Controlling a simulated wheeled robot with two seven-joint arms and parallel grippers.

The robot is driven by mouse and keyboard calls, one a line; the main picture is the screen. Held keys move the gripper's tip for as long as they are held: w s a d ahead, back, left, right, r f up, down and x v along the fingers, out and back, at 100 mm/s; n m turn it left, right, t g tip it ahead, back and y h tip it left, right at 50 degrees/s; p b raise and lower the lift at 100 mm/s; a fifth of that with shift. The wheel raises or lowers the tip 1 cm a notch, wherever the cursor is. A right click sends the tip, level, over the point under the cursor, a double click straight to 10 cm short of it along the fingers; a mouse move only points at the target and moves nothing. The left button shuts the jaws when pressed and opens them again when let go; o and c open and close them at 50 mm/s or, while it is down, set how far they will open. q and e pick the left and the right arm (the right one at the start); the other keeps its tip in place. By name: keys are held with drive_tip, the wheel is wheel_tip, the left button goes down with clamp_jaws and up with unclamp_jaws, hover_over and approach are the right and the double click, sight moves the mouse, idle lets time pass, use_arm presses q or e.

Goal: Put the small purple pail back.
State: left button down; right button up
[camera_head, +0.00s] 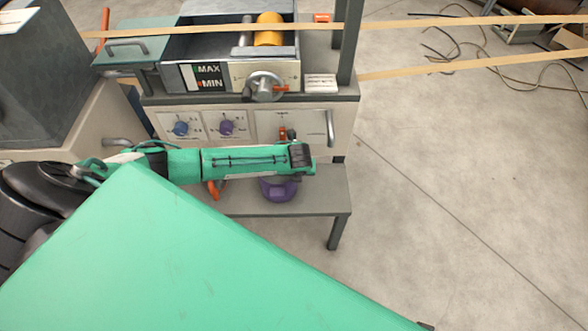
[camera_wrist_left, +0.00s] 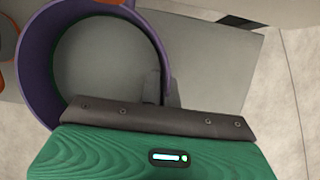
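The small purple pail (camera_head: 279,189) is over the low grey bench (camera_head: 322,190) in front of the machine. My left arm hides its upper part in the head view, and I cannot tell whether it rests on the bench. In the left wrist view the pail (camera_wrist_left: 34,62) shows from above as a purple ring, upright, with a grey inside. My left gripper (camera_wrist_left: 165,90) is at the right side of its rim. Its two grey fingers lie close against either side of the wall, so it looks shut on the rim. My right gripper is not in view.
The winder's panel (camera_head: 230,122) with knobs and levers stands behind the bench. Above it are a crank (camera_head: 264,86) and a trough with a yellow roller (camera_head: 269,28). Floor (camera_head: 440,190) to the right is clear.

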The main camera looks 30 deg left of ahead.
use_arm(q)
drive_tip(key=shift+w, duration=0.15)
drive_tip(key=shift+f, duration=0.1)
drive_tip(key=c, duration=1.7)
unclamp_jaws()
drive_tip(key=shift+f, duration=0.1)
